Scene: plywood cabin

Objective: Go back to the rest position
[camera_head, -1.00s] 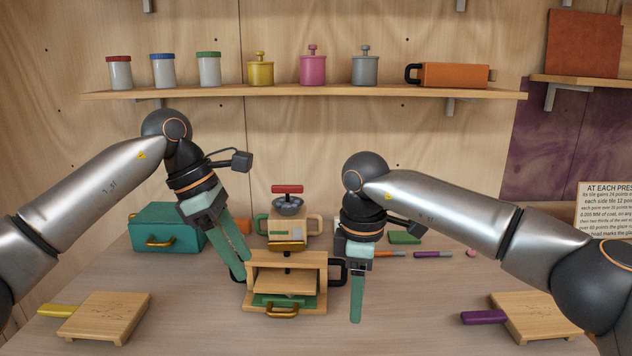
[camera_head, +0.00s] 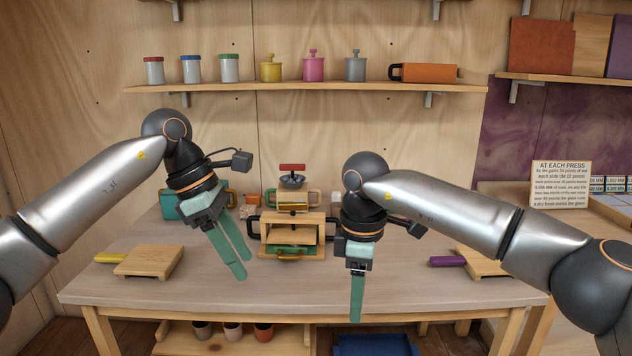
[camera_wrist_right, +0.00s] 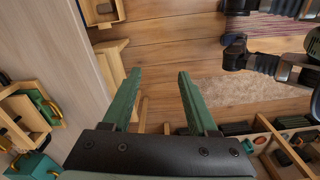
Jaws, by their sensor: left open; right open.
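My left gripper (camera_head: 240,264) is open and empty, fingers pointing down in front of the table's left half. My right gripper (camera_head: 356,296) hangs fingers down right of the wooden press, with nothing held. In the right wrist view its two green fingers (camera_wrist_right: 157,78) are spread apart with nothing between them. The wooden press (camera_head: 292,236), with dark side handles and a green drawer, stands on the table between the grippers, touched by neither as far as I see.
The table (camera_head: 215,286) has paddle boards at left (camera_head: 148,262) and right (camera_head: 482,262). A teal box (camera_head: 170,207) is partly hidden behind my left arm. A shelf (camera_head: 300,89) holds jars and canisters. A sign (camera_head: 561,184) stands at right. Floor shows below the table.

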